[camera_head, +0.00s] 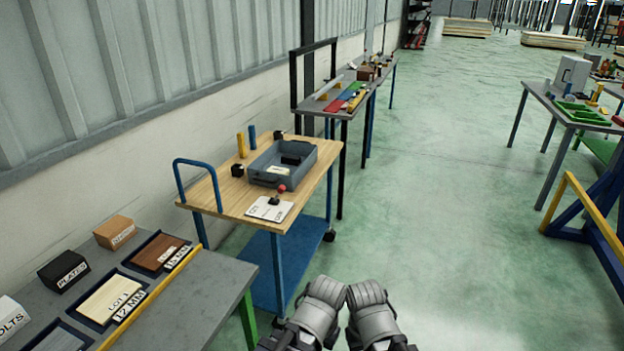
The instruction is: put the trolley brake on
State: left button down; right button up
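The trolley (226,199) has a light wooden top, a blue frame, a blue lower shelf (262,270) and a blue push handle (176,180) at its left end. A white plate (262,211) with small dark lettering lies at the near right corner of the top. A short lever with a red knob (281,188) stands on the plate, tilted slightly right. The lettering is too small to read surely, so I cannot tell the brake setting.
A grey open toolbox (262,178), yellow and blue cylinders and black knobs are on the trolley top. A grey bench (190,310) with labelled trays stands at the near left. Another bench (312,104) stands behind. The green floor (440,200) to the right is clear.

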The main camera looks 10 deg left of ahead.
aim_at(282, 188)
jog(key=i+z, duration=0.15)
jog(key=i, duration=0.6)
jog(key=i+j+z, duration=0.1)
jog(key=i, duration=0.65)
